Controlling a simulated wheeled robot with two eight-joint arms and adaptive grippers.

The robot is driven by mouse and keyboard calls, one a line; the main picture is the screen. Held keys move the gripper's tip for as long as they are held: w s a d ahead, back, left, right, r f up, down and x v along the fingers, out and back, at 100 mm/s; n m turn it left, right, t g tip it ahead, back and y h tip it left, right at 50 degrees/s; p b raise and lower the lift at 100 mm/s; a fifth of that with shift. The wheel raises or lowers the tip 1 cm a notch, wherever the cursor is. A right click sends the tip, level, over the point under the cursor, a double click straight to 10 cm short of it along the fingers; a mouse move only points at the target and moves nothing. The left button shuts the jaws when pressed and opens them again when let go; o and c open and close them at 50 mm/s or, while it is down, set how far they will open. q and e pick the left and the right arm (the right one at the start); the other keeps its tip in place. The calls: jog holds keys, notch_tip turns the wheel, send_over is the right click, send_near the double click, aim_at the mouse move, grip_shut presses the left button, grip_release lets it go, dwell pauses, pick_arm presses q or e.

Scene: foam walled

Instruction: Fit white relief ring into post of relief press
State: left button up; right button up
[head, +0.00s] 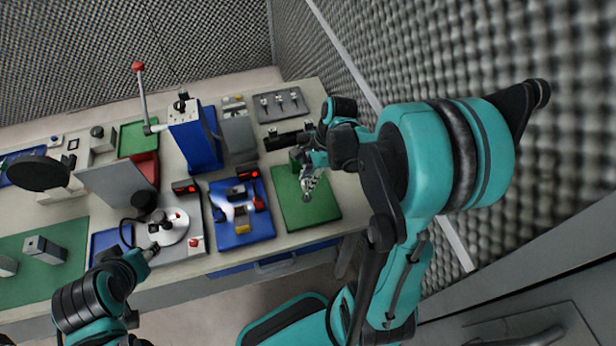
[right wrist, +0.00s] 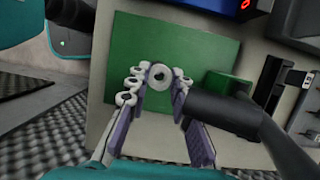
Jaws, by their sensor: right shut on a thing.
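My right gripper (head: 307,188) is over the green mat at the right end of the bench. In the right wrist view, my right gripper (right wrist: 160,84) is shut on the white ring (right wrist: 160,66), which shows round with a dark hole between the fingertips. A blue upright press (head: 203,150) with a red-knobbed lever (head: 139,67) stands at the back of the bench, left of the right gripper. I cannot make out its post. My left gripper (head: 149,254) is low at the bench's front, by a round white plate; its jaws are too small to read.
The green mat (head: 322,210) also shows below the right gripper in the wrist view (right wrist: 200,35). A blue tray (head: 227,240) with small parts lies left of it. A green block (right wrist: 228,82) and a dark cylinder (right wrist: 220,113) are close right of the fingers. A grey foam wall rises at right.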

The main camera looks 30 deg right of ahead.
aim_at(307, 194)
jog(key=shift+f+b, duration=1.1)
jog(key=shift+f, duration=0.6)
dwell(0.5)
jog(key=shift+f+b, duration=2)
jog(key=o, duration=0.9)
jog(key=shift+r, duration=0.1)
jog(key=v, duration=1.1)
jog(key=shift+s+d+r, duration=0.15)
jog(key=shift+d+r, duration=0.05)
jog(key=shift+r, duration=0.2)
